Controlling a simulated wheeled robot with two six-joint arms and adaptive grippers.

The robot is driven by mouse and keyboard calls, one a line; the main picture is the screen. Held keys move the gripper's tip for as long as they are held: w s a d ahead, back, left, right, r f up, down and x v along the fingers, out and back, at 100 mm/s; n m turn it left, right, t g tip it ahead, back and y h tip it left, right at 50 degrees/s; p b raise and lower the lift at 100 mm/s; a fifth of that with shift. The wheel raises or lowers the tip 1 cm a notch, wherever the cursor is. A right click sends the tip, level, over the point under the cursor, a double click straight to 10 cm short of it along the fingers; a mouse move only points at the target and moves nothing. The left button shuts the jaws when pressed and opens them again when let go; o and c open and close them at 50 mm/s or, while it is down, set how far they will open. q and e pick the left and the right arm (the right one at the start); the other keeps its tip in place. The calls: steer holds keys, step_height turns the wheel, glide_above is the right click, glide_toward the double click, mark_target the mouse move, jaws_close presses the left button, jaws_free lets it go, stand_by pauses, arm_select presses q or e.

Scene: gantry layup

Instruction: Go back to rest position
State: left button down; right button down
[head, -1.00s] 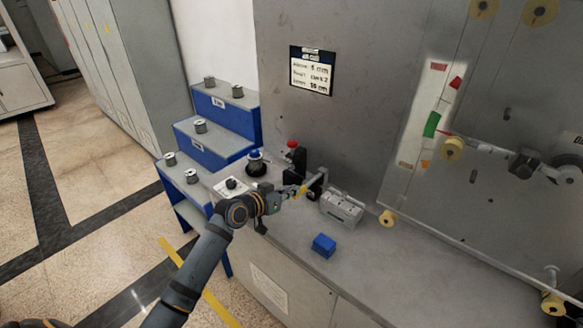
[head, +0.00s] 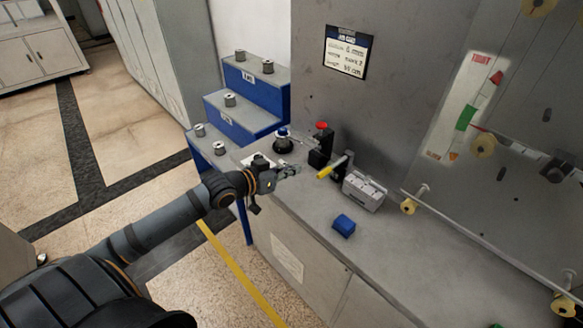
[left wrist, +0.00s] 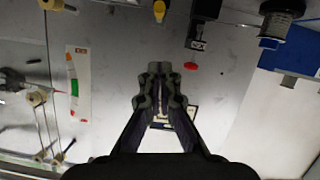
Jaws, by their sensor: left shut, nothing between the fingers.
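My left gripper (head: 288,171) is shut and empty. It is above the left end of the grey counter (head: 300,205), left of a lever with a yellow handle (head: 325,172) and apart from it. In the left wrist view its two fingers (left wrist: 160,72) come together in front of the grey panel. My left arm reaches in from the lower left of the head view. My right gripper is not in view.
A blue-topped knob (head: 283,140), a red button (head: 321,126), a grey box (head: 364,190) and a blue block (head: 344,225) are on the counter. Blue steps (head: 262,95) with several spools stand behind left. The floor (head: 130,160) at left is open.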

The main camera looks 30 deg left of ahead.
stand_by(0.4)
arm_select(q)
steer(key=s+d+f+g+y, duration=0.3)
steer(key=s+f+g, duration=0.1)
steer(key=s+f, duration=0.5)
steer(key=s+f+n+g+y, duration=0.1)
steer(key=s+f+g+y, duration=0.35)
steer(key=s, duration=0.95)
steer(key=s+a+f+g+h, duration=0.1)
steer(key=a+f, duration=0.1)
steer(key=f, duration=1.1)
steer(key=s+a+f+g, duration=0.1)
steer(key=a+f+g, duration=0.1)
steer(key=f, duration=1.2)
steer(key=s+a+f, duration=0.1)
steer(key=s+f, duration=1.6)
steer(key=s, duration=0.1)
steer(key=shift+s+f+n+g, duration=0.25)
steer(key=shift+s+n+g, duration=0.1)
steer(key=shift+s+n, duration=0.05)
steer(key=shift+w, duration=0.1)
